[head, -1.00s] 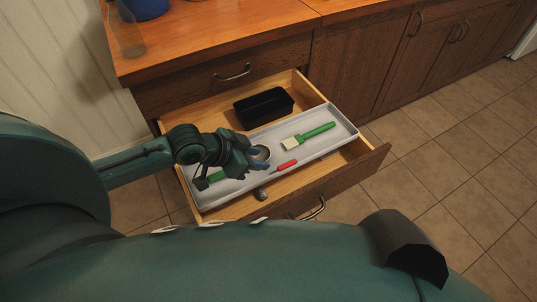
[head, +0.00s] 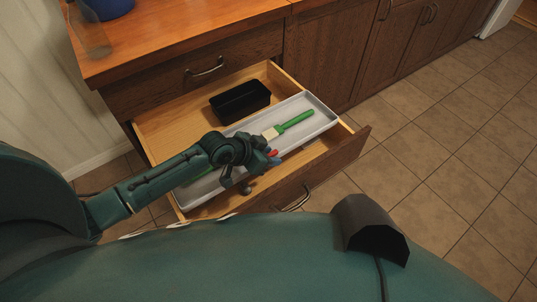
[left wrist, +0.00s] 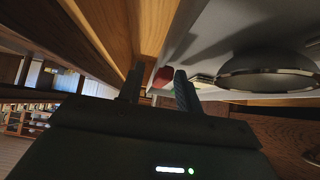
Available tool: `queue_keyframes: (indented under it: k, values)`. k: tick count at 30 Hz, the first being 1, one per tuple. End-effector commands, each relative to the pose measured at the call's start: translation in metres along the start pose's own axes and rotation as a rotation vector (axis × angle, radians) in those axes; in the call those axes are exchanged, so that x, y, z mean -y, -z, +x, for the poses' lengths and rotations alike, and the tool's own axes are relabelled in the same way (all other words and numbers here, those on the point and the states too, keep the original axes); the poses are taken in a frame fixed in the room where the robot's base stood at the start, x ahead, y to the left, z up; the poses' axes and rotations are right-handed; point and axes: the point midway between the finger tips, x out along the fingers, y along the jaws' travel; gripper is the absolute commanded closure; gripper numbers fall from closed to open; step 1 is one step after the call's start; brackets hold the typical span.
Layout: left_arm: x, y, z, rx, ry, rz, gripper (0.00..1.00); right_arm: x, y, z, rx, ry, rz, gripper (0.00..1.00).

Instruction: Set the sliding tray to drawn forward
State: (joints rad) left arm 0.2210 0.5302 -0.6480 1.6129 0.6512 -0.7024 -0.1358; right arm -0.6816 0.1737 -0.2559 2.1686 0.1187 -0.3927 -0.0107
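The sliding tray (head: 322,124) is a long light-grey tray lying across the open drawer (head: 352,146). A strip of bare drawer floor shows in front of it. A green-handled brush (head: 292,123) lies in it, and a red handle (head: 272,154) shows partly behind my gripper. My left gripper (head: 271,160) is over the tray's front side, partly hidden by its own wrist. In the left wrist view its two fingers (left wrist: 158,90) stand apart, with a red thing (left wrist: 163,77) visible beyond them. I cannot tell whether they touch the tray rim. My right gripper is out of view.
A black box (head: 240,101) sits in the drawer behind the tray. A small dark round thing (head: 245,188) is at the drawer's front. A metal bowl (left wrist: 267,72) shows in the left wrist view. The wooden counter (head: 190,35) stands behind; tiled floor (head: 430,140) is clear at right.

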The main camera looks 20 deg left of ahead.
Motion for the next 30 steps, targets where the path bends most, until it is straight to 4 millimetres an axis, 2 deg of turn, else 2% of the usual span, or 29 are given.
queue_keyframes:
  k: [6,18,30]
  values:
    - [0.0,0.0002,0.0,0.0,0.0,0.0,0.66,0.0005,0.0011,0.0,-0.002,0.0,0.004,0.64]
    - [0.0,0.0,-0.0003,0.0,0.0,0.0,0.99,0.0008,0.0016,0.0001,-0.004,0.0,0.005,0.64]
    - [-0.0002,-0.0001,-0.0004,0.0,0.0,-0.001,1.0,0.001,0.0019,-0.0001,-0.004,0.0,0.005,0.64]
